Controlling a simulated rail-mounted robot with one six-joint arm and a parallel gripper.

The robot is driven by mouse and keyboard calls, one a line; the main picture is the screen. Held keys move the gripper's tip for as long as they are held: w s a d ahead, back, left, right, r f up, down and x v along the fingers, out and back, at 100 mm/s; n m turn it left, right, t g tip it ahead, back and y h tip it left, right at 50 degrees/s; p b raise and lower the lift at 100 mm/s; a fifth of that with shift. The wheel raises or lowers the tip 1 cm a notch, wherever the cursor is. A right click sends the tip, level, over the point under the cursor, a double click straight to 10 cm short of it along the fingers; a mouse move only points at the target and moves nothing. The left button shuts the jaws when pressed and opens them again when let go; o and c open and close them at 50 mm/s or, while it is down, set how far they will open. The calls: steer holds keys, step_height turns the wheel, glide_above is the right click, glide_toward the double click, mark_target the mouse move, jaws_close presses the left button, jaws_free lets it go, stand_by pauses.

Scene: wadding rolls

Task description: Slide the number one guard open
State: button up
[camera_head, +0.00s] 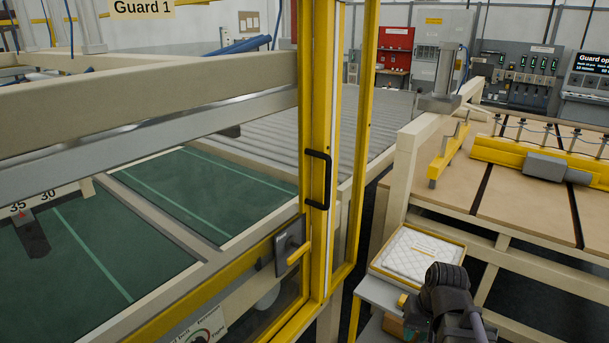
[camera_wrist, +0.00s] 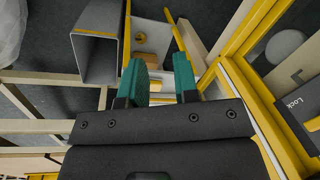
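The "Guard 1" sign (camera_head: 143,8) hangs at the upper left in the head view. A yellow guard frame (camera_head: 317,80) with clear panels stands at the middle. A black pull handle (camera_head: 318,180) is fixed upright on its post. Below and left of the handle is a grey latch plate with a yellow lever (camera_head: 298,254). In the wrist view, a dark plate marked "Lock" (camera_wrist: 297,103) shows at the right edge. My gripper (camera_wrist: 162,72) has teal fingers held apart with nothing between them. It is clear of the frame and handle; the black handle is not in the wrist view.
A tray with a white quilted pad (camera_head: 420,254) sits on a grey stand beside my arm, right of the guard. A cream-framed table (camera_head: 520,180) with yellow bars fills the right. Green panels (camera_head: 200,190) lie behind the guard. A screen (camera_head: 590,65) reads "Guard op...", cut off.

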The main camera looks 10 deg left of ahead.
steer(key=w+a+r+n+y+p, duration=0.35)
steer(key=w+a+r+y, duration=0.35)
steer(key=w, duration=0.5)
step_height(320, 180, up, 16)
steer(key=f+n+t+y, duration=0.1)
steer(key=n+t+y, duration=0.3)
steer(key=n+y, duration=0.65)
glide_above(327, 203)
steer(key=shift+w+a+r+n+h, duration=0.1)
steer(key=shift+w+r+n+h, duration=0.15)
steer(key=shift+w+n+h, duration=0.45)
steer(key=shift+s, duration=0.25)
jaws_close()
